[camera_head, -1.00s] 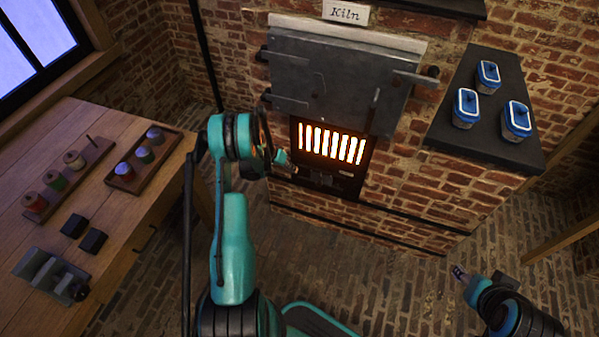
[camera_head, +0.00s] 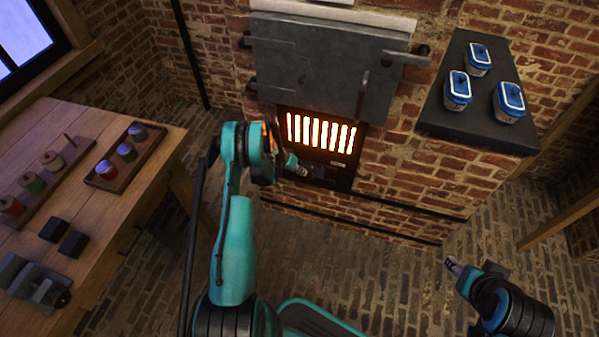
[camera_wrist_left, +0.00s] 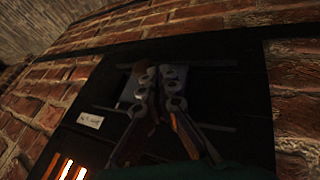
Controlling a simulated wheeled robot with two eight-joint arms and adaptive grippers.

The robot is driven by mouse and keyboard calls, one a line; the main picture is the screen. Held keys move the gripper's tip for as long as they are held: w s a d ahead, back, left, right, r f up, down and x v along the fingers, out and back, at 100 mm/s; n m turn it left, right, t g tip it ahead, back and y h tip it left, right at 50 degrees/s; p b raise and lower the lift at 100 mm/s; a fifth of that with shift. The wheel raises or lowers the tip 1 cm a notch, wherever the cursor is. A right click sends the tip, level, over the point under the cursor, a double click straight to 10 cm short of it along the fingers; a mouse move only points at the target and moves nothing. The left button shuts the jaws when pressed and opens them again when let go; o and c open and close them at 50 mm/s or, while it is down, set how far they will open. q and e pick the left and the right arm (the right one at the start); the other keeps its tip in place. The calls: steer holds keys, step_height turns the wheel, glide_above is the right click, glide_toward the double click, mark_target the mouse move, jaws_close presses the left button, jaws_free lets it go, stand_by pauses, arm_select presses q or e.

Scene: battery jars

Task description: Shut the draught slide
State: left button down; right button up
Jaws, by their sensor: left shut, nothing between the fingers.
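The draught slide sits in the dark frame low on the kiln front, under the glowing grate (camera_head: 321,133). In the left wrist view a grey metal plate (camera_wrist_left: 128,92), apparently part of the slide, shows behind the fingers, near a small white label (camera_wrist_left: 90,120). My left gripper (camera_head: 299,167) is shut and empty, in front of the left part of this frame. In the left wrist view its fingers (camera_wrist_left: 160,78) cover much of the slide; I cannot tell if they touch it. My right gripper (camera_head: 453,266) is low at the right, away from the kiln; its opening is unclear.
The grey kiln door (camera_head: 320,65) is above the grate. A dark shelf (camera_head: 470,141) at the right holds three blue-lidded jars (camera_head: 458,90). A wooden bench (camera_head: 110,225) at the left carries racks of spools and jars. The brick floor before the kiln is clear.

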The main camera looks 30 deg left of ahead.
mark_target(312, 177)
arm_select(q)
steer(key=shift+w+d, duration=0.2)
steer(key=shift+d, duration=0.6)
steer(key=shift+w+d, duration=0.15)
steer(key=shift+d, duration=0.65)
steer(key=shift+w+d, duration=0.2)
steer(key=shift+d, duration=0.6)
